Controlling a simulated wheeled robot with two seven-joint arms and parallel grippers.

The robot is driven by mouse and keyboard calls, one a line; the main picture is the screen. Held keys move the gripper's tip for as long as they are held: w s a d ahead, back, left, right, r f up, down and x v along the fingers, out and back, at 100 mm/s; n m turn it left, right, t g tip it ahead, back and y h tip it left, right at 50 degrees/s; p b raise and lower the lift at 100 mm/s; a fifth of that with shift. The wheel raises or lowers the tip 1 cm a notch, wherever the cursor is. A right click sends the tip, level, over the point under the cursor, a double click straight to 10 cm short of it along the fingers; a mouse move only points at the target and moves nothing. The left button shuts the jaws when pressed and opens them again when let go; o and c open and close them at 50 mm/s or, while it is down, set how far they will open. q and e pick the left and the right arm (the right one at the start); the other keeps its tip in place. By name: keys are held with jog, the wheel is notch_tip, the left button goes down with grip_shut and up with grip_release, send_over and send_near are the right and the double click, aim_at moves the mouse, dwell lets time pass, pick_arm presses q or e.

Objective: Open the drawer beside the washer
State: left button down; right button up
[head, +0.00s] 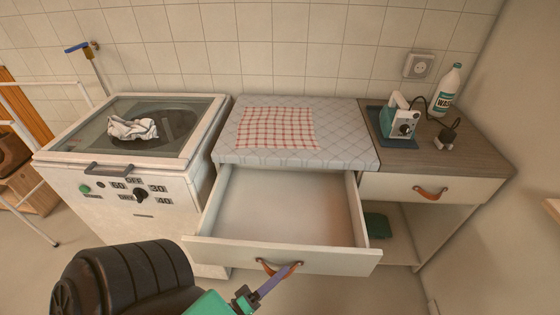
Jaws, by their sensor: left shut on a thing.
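The drawer (283,254) beside the washer (146,210) is pulled well out, and its inside looks empty. It sits under a grey quilted pad. A brown leather pull (265,268) hangs on its front. My left gripper (286,274) is at this pull, shut on it, with its purple finger against the leather strap. My black and green left arm comes in from the lower left. My right gripper is not in view.
A second drawer (435,190) with a leather pull is closed at the right, above an open shelf. The quilted pad (340,135) bears a red checked cloth (275,128). An iron (403,122) and a white bottle (446,92) stand on the wooden counter (475,160). A drying rack stands far left.

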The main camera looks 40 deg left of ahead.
pick_arm(q)
jog(key=c, duration=0.8)
grip_release()
jog(key=shift+c, duration=0.2)
jog(key=s+a+f+b, duration=0.2)
jog(key=s+b, duration=0.1)
jog(key=s, duration=1.1)
jog(key=shift+s, duration=0.15)
